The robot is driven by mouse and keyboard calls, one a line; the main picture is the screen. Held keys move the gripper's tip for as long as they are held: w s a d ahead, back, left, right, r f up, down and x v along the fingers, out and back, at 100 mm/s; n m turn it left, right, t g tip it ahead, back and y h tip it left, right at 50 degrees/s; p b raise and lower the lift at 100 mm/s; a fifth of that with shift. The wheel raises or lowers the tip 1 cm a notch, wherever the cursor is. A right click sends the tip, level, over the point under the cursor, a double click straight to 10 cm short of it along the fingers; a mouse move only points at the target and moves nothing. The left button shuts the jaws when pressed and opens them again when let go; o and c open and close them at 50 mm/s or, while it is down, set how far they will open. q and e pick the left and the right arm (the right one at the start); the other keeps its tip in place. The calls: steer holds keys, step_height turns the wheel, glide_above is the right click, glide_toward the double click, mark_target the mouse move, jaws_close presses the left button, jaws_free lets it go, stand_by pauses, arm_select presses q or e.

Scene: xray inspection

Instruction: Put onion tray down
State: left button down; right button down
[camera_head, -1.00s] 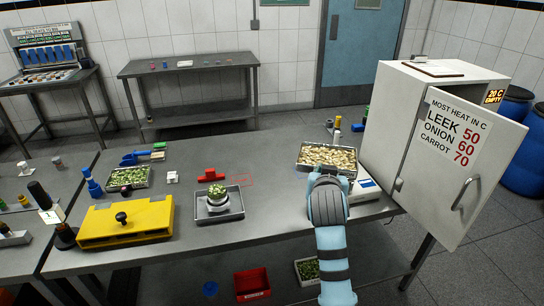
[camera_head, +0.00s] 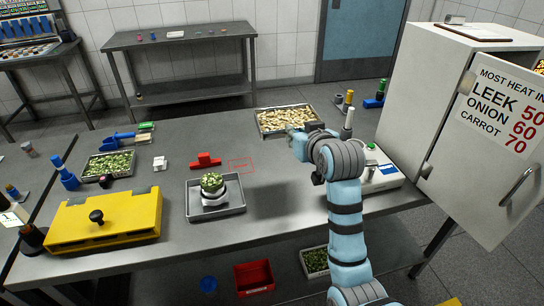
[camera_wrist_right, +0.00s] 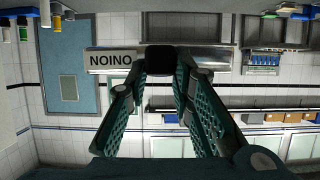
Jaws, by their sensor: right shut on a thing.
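The onion tray (camera_head: 261,122) is a shallow metal tray full of pale chopped pieces. In the head view it shows over the back right part of the grey table (camera_head: 200,135). My right gripper (camera_wrist_right: 160,66) is shut on the middle of the tray's near wall. The right wrist view, upside down, shows this wall (camera_wrist_right: 108,61) with its ONION label, with room wall visible behind, so the tray seems raised. In the head view my right arm hides part of the tray's right side. My left gripper is not in view.
A red outlined rectangle (camera_head: 241,165) lies on the table beside a red block (camera_head: 205,161). A scale tray with a bowl of greens (camera_head: 213,187) and a yellow box (camera_head: 105,219) stand in front. A white device (camera_head: 381,176) and white cabinet (camera_head: 434,95) stand right.

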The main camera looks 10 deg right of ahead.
mark_target(290, 201)
steer(key=shift+a+f+b, duration=0.1)
steer(key=shift+f+b, duration=0.2)
steer(key=shift+f, duration=0.3)
steer(key=f+b, duration=0.1)
steer(key=f, duration=0.5)
steer(key=f+b, duration=0.2)
steer(key=f, duration=0.5)
steer(key=f+b, duration=0.1)
steer(key=f, duration=0.6)
steer(key=shift+w+a+b, duration=0.3)
steer(key=shift+b, duration=0.05)
steer(key=shift+r, duration=0.1)
steer(key=c, duration=1.4)
jaws_free()
steer(key=p+v, duration=0.3)
steer(key=v, duration=0.8)
steer(key=shift+s+d+r, duration=0.1)
steer(key=shift+r, duration=0.1)
steer(key=shift+s+r, duration=0.1)
steer(key=shift+s, duration=0.3)
